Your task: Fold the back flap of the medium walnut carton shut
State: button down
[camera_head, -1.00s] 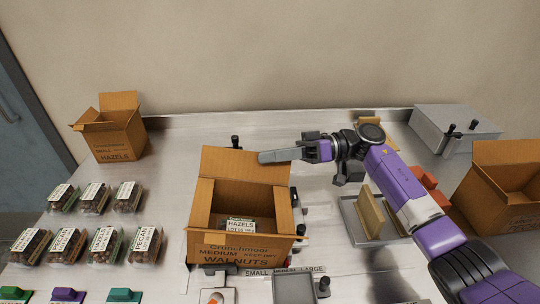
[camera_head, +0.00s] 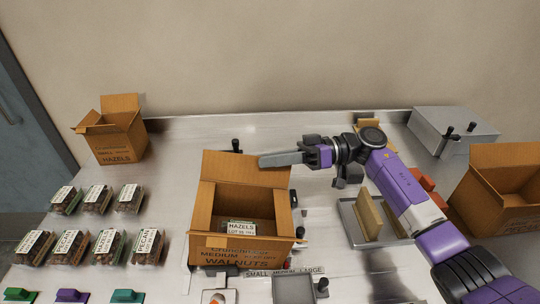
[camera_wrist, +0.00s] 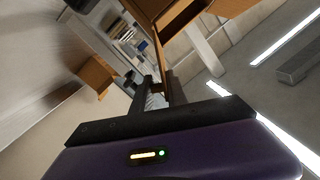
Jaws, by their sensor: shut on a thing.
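The medium walnut carton (camera_head: 241,257) stands open on the table with a pack labelled HAZELS (camera_head: 240,228) inside. Its back flap (camera_head: 228,169) stands up at the rear, leaning slightly back. My gripper (camera_head: 268,160) reaches in from the right, its long grey fingers across the flap's upper right part. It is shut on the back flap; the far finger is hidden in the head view. In the wrist view a thin brown edge (camera_wrist: 176,88) runs beside the dark fingers (camera_wrist: 150,88), and the exact grip is hard to make out.
A small hazel carton (camera_head: 119,143) stands open at back left. Several nut packs (camera_head: 97,200) lie in rows at left. A tray holding a tan board (camera_head: 369,215) is right of the walnut carton. Another open carton (camera_head: 482,210) and a grey box (camera_head: 450,130) stand at right.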

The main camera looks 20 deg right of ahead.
aim_at(274, 190)
jog(key=s+r+n+p, duration=0.1)
jog(key=p, duration=0.2)
jog(key=shift+r+n+t, duration=0.15)
jog(key=shift+n+t, duration=0.25)
jog(key=shift+s+a+r+n+t+p, duration=0.1)
jog(key=shift+s+n+t+p, duration=0.2)
jog(key=shift+s+n+p, duration=0.45)
jog(key=shift+s+a+n+t+h+p, duration=0.2)
jog(key=shift+s+n+t+h+p, duration=0.3)
jog(key=shift+n+p, duration=0.5)
jog(key=shift+s+a+n+t+p, duration=0.2)
jog(key=shift+s+n+t+p, duration=0.35)
jog(key=shift+n, duration=0.3)
jog(key=shift+s+a+f+n+t+b, duration=0.3)
jog(key=shift+s+f+n+t+b, duration=0.35)
jog(key=shift+n, duration=0.55)
jog(key=shift+s+a+f+n+t+b, duration=0.4)
jog(key=shift+n+b, duration=0.4)
jog(key=shift+n, duration=0.4)
jog(key=shift+s+a+f+n+t+b, duration=0.15)
jog(key=shift+s+f+n+t+b, duration=0.2)
jog(key=shift+s+n+t+b, duration=0.6)
jog(key=shift+w+n+g, duration=0.3)
jog(key=shift+n+g, duration=0.05)
